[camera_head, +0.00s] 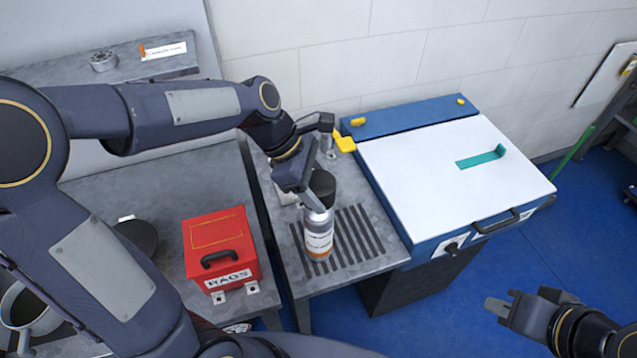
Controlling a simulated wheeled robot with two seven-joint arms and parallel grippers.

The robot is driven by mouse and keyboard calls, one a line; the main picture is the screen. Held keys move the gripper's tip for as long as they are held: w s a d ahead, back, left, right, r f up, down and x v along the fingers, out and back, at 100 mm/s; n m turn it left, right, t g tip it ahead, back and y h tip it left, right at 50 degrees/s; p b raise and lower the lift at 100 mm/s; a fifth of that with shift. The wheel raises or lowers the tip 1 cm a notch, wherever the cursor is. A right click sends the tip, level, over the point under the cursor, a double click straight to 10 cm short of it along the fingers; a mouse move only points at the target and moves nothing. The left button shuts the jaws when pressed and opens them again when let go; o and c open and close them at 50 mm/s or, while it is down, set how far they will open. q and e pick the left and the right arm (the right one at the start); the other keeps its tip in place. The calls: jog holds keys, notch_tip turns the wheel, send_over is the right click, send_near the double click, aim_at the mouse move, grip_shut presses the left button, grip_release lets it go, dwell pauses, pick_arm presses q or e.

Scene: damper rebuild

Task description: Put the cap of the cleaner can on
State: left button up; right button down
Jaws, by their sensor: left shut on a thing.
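The cleaner can (319,238) is a silver can with a white and orange label, standing upright on the slotted part of the grey bench. A dark cap (322,183) shows right above the can's top, at the fingers of my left gripper (312,188). That gripper is shut on the cap, and its fingers partly hide the cap and the can's top. I cannot tell whether the cap touches the can. My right gripper (507,304) is at the lower right, over the blue floor and far from the can. Its finger gap is not clear.
A red RAGS box (220,250) stands left of the can. A white-topped blue cabinet (440,170) with a green piece (483,158) on it is close on the right. A yellow piece (343,141) is just behind my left gripper. A grey shelf (150,62) is at the back left.

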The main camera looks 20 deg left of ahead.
pick_arm(q)
jog(key=shift+p, duration=0.6)
dwell(0.7)
jog(key=shift+f+b, duration=1.75)
jog(key=shift+f, duration=0.9)
jog(key=o, duration=1)
jog(key=v, duration=0.8)
